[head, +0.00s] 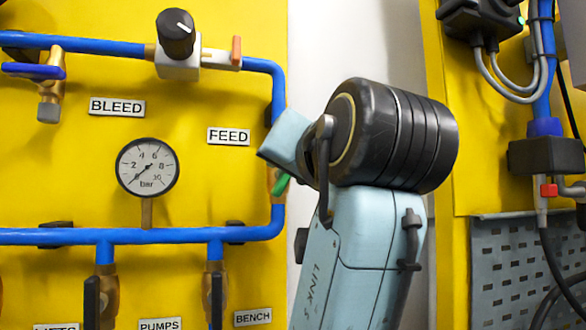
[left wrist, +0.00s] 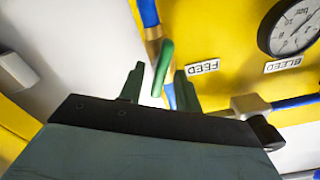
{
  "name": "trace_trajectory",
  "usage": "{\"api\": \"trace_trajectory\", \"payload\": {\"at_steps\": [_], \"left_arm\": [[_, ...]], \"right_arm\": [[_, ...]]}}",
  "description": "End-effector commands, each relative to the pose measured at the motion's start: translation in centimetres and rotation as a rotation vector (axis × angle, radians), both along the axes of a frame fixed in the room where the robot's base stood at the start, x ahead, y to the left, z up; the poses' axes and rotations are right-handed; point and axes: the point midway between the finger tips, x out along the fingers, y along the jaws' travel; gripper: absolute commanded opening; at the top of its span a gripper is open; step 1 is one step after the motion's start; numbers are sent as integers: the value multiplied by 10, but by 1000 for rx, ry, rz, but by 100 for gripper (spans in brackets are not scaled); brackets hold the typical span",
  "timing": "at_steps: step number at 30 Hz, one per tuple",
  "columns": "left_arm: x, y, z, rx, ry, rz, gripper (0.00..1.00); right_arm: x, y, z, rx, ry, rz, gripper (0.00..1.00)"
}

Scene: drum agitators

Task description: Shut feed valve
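The feed valve sits on the vertical blue pipe below the FEED label (head: 228,136). Its green lever (head: 282,185) shows only in part in the head view, where my arm hides most of the valve. In the left wrist view the green lever (left wrist: 163,70) runs roughly along the pipe, beside the brass valve body (left wrist: 153,48). My left gripper (left wrist: 160,72) is open, with one dark green finger on each side of the lever in the picture. I see no contact, and cannot tell how deep the lever sits between them. My right gripper is not in view.
A pressure gauge (head: 147,168) and the BLEED valve's blue lever (head: 35,71) are on the yellow panel. A black knob (head: 176,34) tops the upper pipe. Black-handled valves (head: 92,300) hang below. Cables and a grey perforated plate (head: 520,265) are at right.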

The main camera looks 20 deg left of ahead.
Motion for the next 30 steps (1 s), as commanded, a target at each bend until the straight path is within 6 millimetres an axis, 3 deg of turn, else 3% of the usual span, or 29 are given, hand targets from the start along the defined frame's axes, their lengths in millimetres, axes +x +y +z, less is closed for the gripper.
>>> {"api": "trace_trajectory", "payload": {"at_steps": [1, 9, 23, 30], "left_arm": [[0, 0, 0, 0, 0, 0, 34], [0, 0, 0, 0, 0, 0, 0], [0, 0, 0, 60, 41, 1, 0], [1, -1, 0, 202, 137, 1, 0]], "right_arm": [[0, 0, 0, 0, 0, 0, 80], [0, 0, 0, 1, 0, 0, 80], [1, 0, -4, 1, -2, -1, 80], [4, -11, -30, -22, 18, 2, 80]]}}
